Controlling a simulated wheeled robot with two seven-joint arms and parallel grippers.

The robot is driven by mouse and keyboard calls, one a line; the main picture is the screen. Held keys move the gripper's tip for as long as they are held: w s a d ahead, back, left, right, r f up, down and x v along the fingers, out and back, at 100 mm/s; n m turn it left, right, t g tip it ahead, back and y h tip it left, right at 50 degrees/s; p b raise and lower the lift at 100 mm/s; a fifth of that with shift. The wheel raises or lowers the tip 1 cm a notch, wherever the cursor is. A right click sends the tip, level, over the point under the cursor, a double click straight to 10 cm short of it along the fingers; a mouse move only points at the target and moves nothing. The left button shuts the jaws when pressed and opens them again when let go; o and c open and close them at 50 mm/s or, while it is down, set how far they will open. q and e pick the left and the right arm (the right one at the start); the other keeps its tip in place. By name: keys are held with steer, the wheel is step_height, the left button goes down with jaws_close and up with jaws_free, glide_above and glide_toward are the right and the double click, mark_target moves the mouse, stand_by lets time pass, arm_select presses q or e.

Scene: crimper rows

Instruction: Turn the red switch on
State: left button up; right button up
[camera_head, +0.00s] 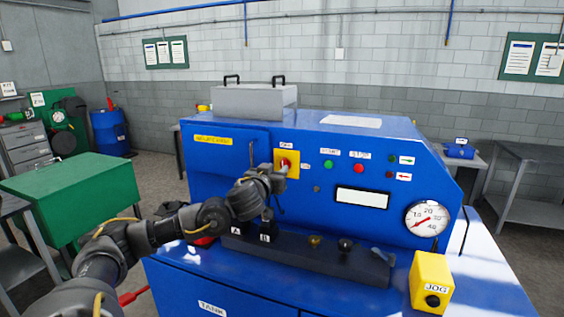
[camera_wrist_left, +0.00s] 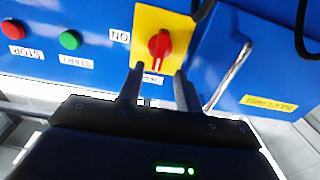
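The red switch (camera_head: 285,162) is a rotary knob on a yellow plate on the front of the blue machine. In the left wrist view the red switch (camera_wrist_left: 159,45) has its grip bar roughly upright in the picture, in line with a small white label between my fingers. The ON label (camera_wrist_left: 120,36) is to one side of the plate. My left gripper (camera_head: 281,182) is just in front of and below the switch. In the left wrist view my left gripper (camera_wrist_left: 158,72) has its fingers apart and empty, with the tips just short of the knob. My right gripper is not in view.
A green button (camera_head: 328,165) and a red button (camera_head: 358,168) sit right of the switch. Below is a dark lever block (camera_head: 300,258). A yellow JOG box (camera_head: 432,282) and a gauge (camera_head: 427,218) are at right. A door handle (camera_wrist_left: 232,76) is near the switch.

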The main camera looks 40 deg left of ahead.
mark_target(283, 164)
arm_select(q)
steer(key=shift+p+x, duration=0.55)
steer(key=shift+x, duration=1.7)
steer(key=shift+d, duration=0.15)
jaws_close()
